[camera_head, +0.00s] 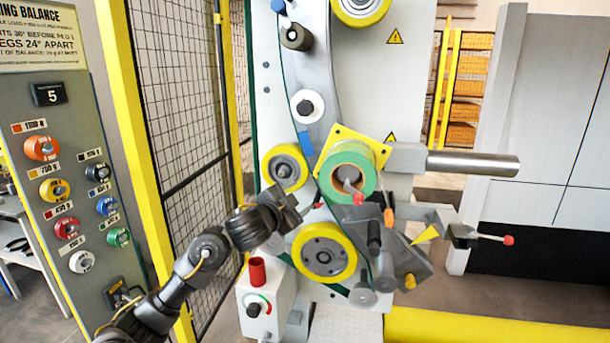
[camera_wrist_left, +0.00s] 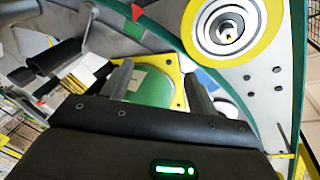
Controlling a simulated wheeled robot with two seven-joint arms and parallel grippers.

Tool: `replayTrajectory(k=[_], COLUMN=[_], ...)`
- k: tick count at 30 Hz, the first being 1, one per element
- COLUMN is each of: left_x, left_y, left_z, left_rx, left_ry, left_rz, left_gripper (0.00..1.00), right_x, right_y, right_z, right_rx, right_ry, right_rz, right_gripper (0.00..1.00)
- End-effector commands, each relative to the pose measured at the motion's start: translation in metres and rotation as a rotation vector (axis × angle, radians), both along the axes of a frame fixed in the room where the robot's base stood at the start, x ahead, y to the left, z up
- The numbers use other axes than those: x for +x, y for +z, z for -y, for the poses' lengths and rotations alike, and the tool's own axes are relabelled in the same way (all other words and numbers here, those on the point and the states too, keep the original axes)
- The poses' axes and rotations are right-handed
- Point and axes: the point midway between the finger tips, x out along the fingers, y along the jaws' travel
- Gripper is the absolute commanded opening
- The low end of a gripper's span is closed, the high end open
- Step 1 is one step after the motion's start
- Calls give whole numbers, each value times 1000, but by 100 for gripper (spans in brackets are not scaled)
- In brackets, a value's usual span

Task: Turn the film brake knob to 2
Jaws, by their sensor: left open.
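Two black knobs show in the head view, and I cannot read which is the film brake knob. One dark knob (camera_head: 253,309) sits on a small white box with a green and red arc. Another black knob (camera_head: 307,107) sits on a white disc higher on the machine plate. My left gripper (camera_head: 300,203) is open and empty, in front of the machine between the yellow rollers. In the left wrist view its fingers (camera_wrist_left: 158,90) stand apart, with the green roll (camera_wrist_left: 150,87) behind them. The roll also shows in the head view (camera_head: 336,165). My right gripper is not in view.
A yellow roller (camera_head: 324,240) lies just below my left gripper. A red cylinder (camera_head: 257,271) stands on the white box. A steel bar (camera_head: 475,164) and a red-tipped lever (camera_head: 490,237) stick out right. A control panel (camera_head: 75,150) and mesh fence (camera_head: 180,90) stand left.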

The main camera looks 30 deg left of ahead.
Motion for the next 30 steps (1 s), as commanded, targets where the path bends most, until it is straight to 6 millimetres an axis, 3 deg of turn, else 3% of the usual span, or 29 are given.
replayTrajectory(k=[1,3,6,9,12,19,30], left_x=[0,-3,-12,-19,-22,-16,47], left_y=[49,99,150,179,191,195,212], left_z=[-8,-15,-22,-26,-28,-27,-22], left_rx=[42,89,138,166,179,174,174], left_ry=[-4,-11,-15,-15,-16,-17,-16], left_rz=[74,151,227,271,290,292,290], left_gripper=[59,59,59,59,59,59,59], right_x=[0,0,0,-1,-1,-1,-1], right_y=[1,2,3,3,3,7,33], right_z=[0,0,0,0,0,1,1], right_rx=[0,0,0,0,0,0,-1], right_ry=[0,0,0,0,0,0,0], right_rz=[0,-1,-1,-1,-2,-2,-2], right_gripper=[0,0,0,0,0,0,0])
